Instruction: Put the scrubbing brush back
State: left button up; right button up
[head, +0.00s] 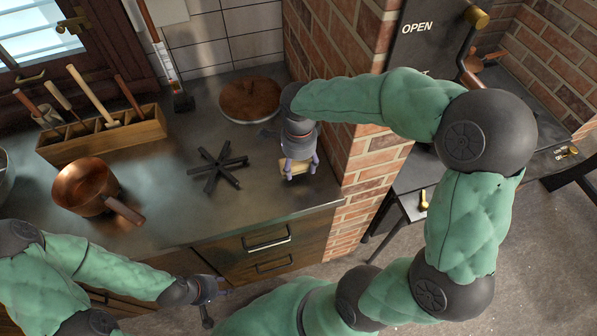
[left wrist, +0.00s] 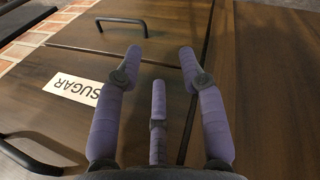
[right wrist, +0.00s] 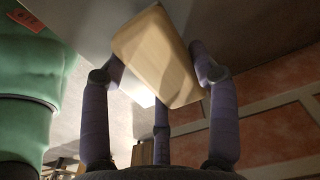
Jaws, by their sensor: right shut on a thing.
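The scrubbing brush, a pale wooden block (head: 296,167), is in my right gripper (head: 301,161) over the right end of the dark counter, beside the brick pillar. In the right wrist view the block (right wrist: 158,55) sits tilted between the fingers of the right gripper (right wrist: 157,78); no bristles are visible. Whether it touches the counter is unclear. My left gripper (head: 226,294) is low in front of the counter's drawers. In the left wrist view the left gripper (left wrist: 160,65) is open and empty, facing a dark wooden front with a SUGAR label (left wrist: 73,88).
A wooden rack (head: 103,143) with several handled tools stands at the back left. A copper pan (head: 84,188), a black trivet (head: 217,168) and a round brown-topped dish (head: 251,99) sit on the counter (head: 180,215). The brick pillar (head: 350,140) bounds the right side.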

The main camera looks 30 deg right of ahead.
aim_at(299, 171)
jog(key=shift+f+b, duration=0.45)
jog(key=shift+f, duration=1.25)
jog(key=shift+f, duration=0.15)
jog(key=o, duration=1)
jog(key=shift+r, duration=0.25)
notch_tip(299, 171, up, 12)
jog(key=p, duration=0.4)
jog(key=shift+f, duration=0.1)
